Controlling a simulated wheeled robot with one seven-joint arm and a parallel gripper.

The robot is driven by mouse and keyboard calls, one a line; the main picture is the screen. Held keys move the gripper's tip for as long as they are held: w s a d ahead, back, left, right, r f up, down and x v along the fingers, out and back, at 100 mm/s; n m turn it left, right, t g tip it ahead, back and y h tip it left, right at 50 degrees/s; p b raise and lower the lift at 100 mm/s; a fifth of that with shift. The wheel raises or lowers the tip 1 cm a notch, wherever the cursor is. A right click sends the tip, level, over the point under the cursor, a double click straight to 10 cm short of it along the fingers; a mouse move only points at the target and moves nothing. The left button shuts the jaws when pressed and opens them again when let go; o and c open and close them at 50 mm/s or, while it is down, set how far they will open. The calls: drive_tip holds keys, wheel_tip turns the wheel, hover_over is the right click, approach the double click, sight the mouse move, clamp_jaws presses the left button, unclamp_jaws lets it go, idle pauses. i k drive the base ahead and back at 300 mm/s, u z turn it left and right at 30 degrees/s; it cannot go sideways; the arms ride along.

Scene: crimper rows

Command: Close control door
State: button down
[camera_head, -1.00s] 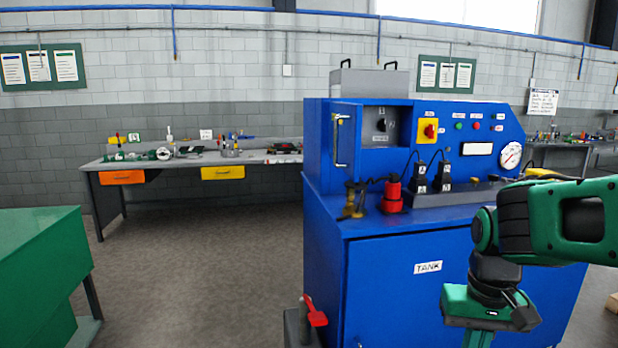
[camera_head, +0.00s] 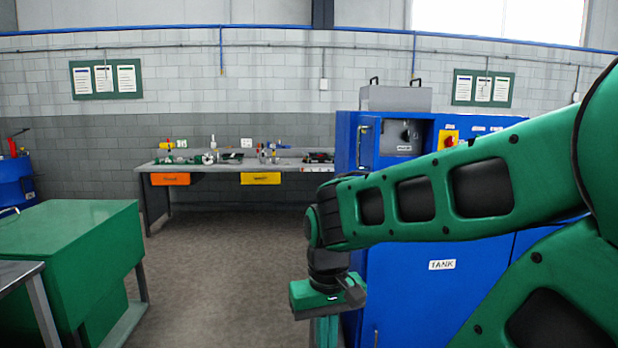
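The blue machine cabinet (camera_head: 390,285) stands right of centre, with a white TANK label on its front. The control door (camera_head: 369,158) is a narrow blue panel with a metal handle (camera_head: 361,146) at the upper left of the cabinet. It stands open, swung outward at the left side of a grey recess (camera_head: 404,140) that holds a black knob. My arm crosses in front of the cabinet. My gripper (camera_head: 326,325) hangs down at the bottom edge, in front of the cabinet's left side in the picture. Its fingertips are cut off, so its opening does not show.
A green cabinet (camera_head: 85,240) stands at the left, with a grey table (camera_head: 18,272) beside it. A workbench (camera_head: 215,167) with orange and yellow drawers lines the back wall. The floor (camera_head: 230,255) between is clear.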

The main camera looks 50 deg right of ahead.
sight(368, 127)
drive_tip(key=u, duration=0.95)
drive_tip(key=i, duration=0.95)
drive_tip(key=z, duration=2.5)
